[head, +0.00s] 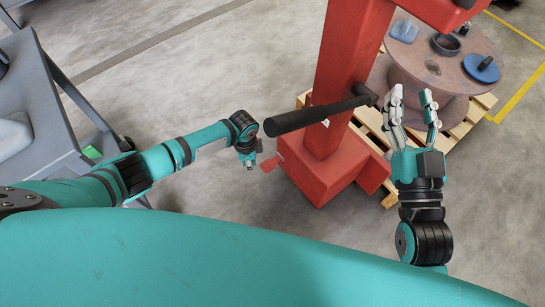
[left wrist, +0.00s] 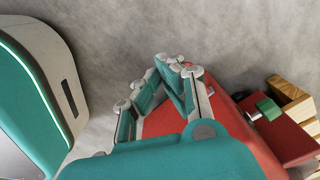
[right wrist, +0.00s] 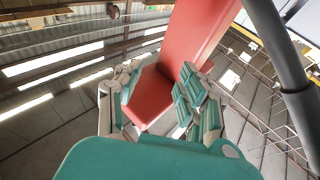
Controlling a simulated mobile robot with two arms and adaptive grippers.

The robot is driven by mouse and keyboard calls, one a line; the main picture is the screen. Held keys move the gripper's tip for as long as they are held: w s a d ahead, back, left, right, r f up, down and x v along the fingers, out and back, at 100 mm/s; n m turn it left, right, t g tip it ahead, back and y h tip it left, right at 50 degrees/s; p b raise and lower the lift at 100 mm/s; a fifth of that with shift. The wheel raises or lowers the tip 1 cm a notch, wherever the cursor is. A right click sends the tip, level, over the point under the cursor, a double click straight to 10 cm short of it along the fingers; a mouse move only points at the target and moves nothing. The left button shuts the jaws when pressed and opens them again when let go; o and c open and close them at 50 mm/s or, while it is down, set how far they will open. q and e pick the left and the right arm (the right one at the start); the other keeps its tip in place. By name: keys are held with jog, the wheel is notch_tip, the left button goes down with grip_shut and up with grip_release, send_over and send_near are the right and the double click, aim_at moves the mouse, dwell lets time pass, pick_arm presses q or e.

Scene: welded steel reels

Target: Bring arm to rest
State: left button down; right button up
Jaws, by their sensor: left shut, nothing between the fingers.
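My left arm reaches in from the left in the head view. Its gripper (head: 249,162) points down beside the red machine and is small and partly hidden there. In the left wrist view the left gripper's fingers (left wrist: 172,70) are close together with nothing seen held. My right gripper (head: 413,97) points up the picture at the right in the head view, its fingers apart and empty. In the right wrist view the right gripper's fingers (right wrist: 157,78) stand apart, with the red column behind the gap.
A red machine column (head: 345,65) with a dark horizontal bar (head: 310,118) stands between my arms. A reel (head: 420,70) bearing small items sits on a wooden pallet (head: 484,103) behind the right gripper. A grey cart (head: 30,85) stands at the left. Floor at the lower right is clear.

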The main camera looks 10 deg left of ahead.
jog(key=shift+w+d+f+g, duration=0.15)
jog(key=shift+f+g, duration=0.35)
jog(key=shift+f, duration=0.3)
